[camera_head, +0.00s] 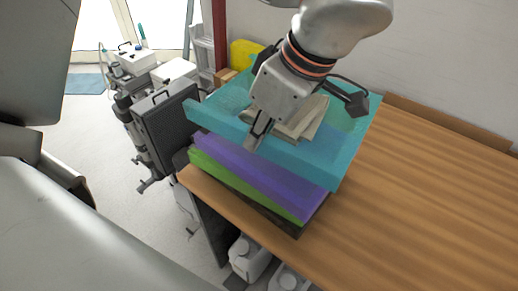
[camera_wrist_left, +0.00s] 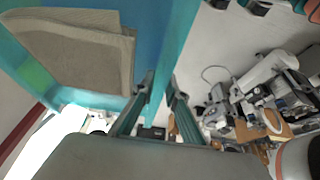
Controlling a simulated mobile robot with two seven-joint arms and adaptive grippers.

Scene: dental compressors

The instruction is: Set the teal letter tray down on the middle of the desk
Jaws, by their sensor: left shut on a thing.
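The teal letter tray (camera_head: 313,161) is at the left end of the wooden desk (camera_head: 430,200), over a purple tray (camera_head: 262,178) and a green tray (camera_head: 240,184). I cannot tell how much gap there is between teal and purple. A beige item (camera_head: 306,122) lies in the teal tray. My left gripper (camera_head: 257,136) is shut on the tray's near wall from above. In the left wrist view the teal wall (camera_wrist_left: 165,75) runs between my fingers (camera_wrist_left: 158,105), and the beige item (camera_wrist_left: 75,50) shows at upper left. My right gripper is not in view.
The middle and right of the desk are bare. A wall with a wooden strip (camera_head: 450,122) runs along the back. A yellow object (camera_head: 246,53) stands behind the trays. Dark and white equipment (camera_head: 160,110) stands left of the desk, and white containers (camera_head: 248,258) are below its edge.

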